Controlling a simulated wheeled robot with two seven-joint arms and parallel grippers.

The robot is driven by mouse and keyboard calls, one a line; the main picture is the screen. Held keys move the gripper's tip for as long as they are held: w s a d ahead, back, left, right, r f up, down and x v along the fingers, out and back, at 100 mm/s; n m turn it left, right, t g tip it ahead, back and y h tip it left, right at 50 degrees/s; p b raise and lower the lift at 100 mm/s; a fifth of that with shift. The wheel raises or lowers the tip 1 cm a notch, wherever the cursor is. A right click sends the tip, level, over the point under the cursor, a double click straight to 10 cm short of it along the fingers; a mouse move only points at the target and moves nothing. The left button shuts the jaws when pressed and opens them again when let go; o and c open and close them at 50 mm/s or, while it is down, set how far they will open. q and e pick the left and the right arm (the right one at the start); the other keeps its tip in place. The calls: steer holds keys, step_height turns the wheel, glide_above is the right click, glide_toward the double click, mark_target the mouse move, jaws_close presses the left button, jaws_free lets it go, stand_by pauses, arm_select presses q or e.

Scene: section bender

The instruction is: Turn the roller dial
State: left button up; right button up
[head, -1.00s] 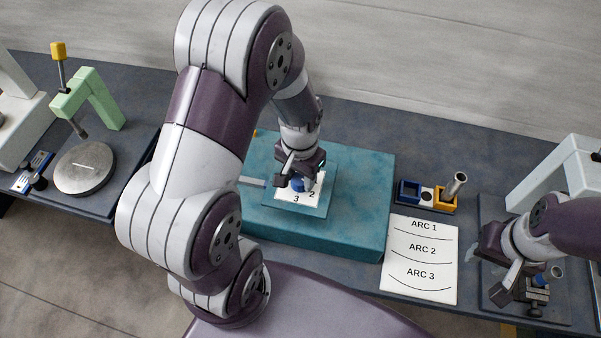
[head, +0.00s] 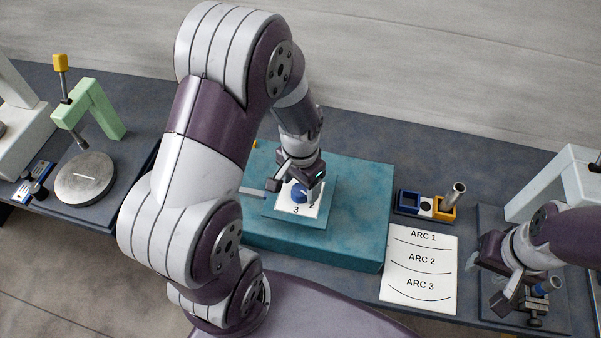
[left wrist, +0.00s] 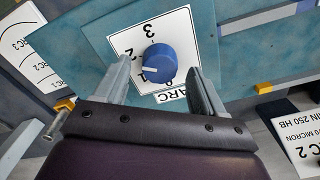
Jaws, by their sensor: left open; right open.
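The roller dial is a blue round knob (head: 299,193) on a white numbered plate (head: 289,209) on the teal block. In the left wrist view the dial (left wrist: 160,60) shows a white mark pointing left, towards the side with 1 and 2; I cannot tell the exact number. My left gripper (head: 293,188) is open over the plate. In the left wrist view its fingers (left wrist: 158,72) stand apart on either side of the dial, with gaps visible. My right gripper (head: 490,285) is open and empty at the right, beside a blue-ended metal cylinder (head: 547,286) on a small fixture.
The teal block (head: 360,220) fills the middle of the bench. A sheet marked ARC 1, ARC 2, ARC 3 (head: 419,270) lies to its right, below a blue and yellow holder (head: 425,205). A green stand (head: 100,108) and a round metal plate (head: 85,180) are at left.

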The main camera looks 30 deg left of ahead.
arm_select(q)
step_height(320, 180, up, 12)
steer(key=b, duration=0.1)
steer(key=shift+f, duration=0.15)
steer(key=shift+w, duration=0.1)
steer(key=n+t+b, duration=0.1)
steer(key=n+b, duration=0.1)
steer(key=n, duration=0.1)
glide_toward(301, 194)
steer(key=s+d+f, duration=0.2)
steer(key=s, duration=0.1)
steer(key=shift+f, duration=0.4)
steer(key=shift+w, duration=0.1)
steer(key=shift+c, duration=0.3)
